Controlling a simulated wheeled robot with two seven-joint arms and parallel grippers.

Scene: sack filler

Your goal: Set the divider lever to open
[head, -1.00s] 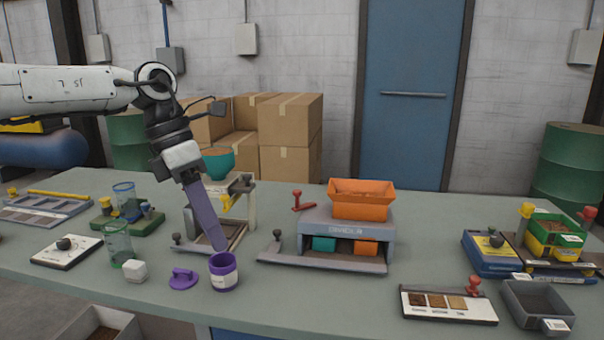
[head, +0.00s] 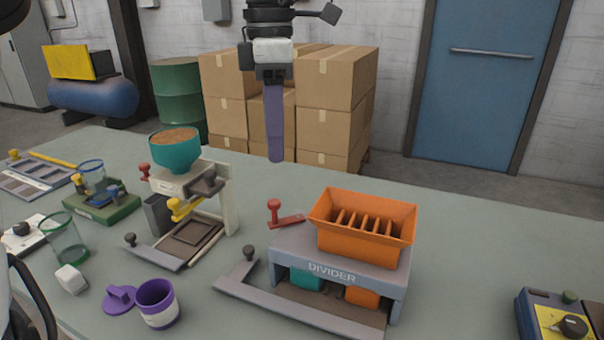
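The divider (head: 332,272) is a grey machine with an orange slatted hopper (head: 366,229) on top. Its red-knobbed lever (head: 284,216) is at the back left of the body and points left, with the knob upright. My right gripper is not in view.
Left of the divider stands a filler with a teal hopper (head: 175,150). A purple cup (head: 157,304), its lid (head: 121,299) and a white cube (head: 71,279) lie at the front left. A yellow-topped box (head: 560,322) is at the right. The table between divider and box is clear.

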